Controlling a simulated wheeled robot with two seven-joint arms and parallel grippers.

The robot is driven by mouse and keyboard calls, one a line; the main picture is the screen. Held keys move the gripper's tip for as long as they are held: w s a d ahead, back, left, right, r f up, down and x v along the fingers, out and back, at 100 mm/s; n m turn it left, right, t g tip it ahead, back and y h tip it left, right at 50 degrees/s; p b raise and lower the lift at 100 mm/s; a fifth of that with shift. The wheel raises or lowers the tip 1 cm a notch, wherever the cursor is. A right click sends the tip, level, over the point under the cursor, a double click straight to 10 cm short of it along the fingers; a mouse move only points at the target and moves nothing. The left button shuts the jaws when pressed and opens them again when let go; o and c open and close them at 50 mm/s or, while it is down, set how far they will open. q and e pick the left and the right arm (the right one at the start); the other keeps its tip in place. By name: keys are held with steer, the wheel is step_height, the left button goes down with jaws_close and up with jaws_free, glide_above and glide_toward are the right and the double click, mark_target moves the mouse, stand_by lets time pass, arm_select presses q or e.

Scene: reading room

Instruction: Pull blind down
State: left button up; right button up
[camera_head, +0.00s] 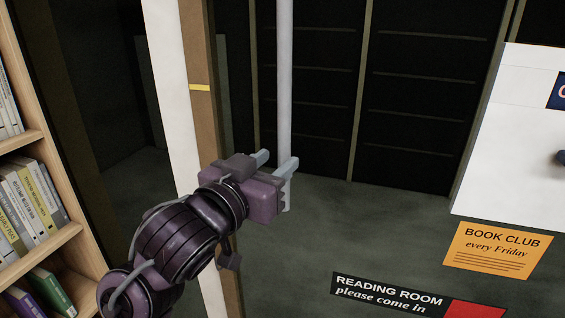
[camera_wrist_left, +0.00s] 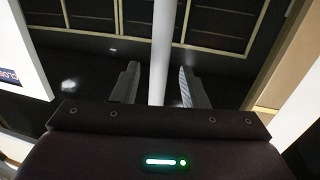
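A pale vertical rod (camera_head: 285,80) hangs in front of the dark window, and its lower end shows just below my left gripper. My left gripper (camera_head: 279,162) is open at the rod. In the left wrist view the rod (camera_wrist_left: 161,45) runs between the two spread fingers (camera_wrist_left: 158,85), with a gap visible on each side. I cannot make out the blind itself in these views. My right gripper is not in view.
A wooden post (camera_head: 202,120) with a yellow mark stands left of my gripper. A bookshelf (camera_head: 60,240) is at far left. A white panel (camera_head: 505,150), a BOOK CLUB sign (camera_head: 498,249) and a READING ROOM sign (camera_head: 390,294) are at right.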

mark_target(281, 158)
arm_select(q)
steer(key=b+x, duration=0.1)
steer(key=x, duration=0.3)
steer(key=shift+f, duration=0.1)
steer(key=shift+c, duration=0.4)
jaws_close()
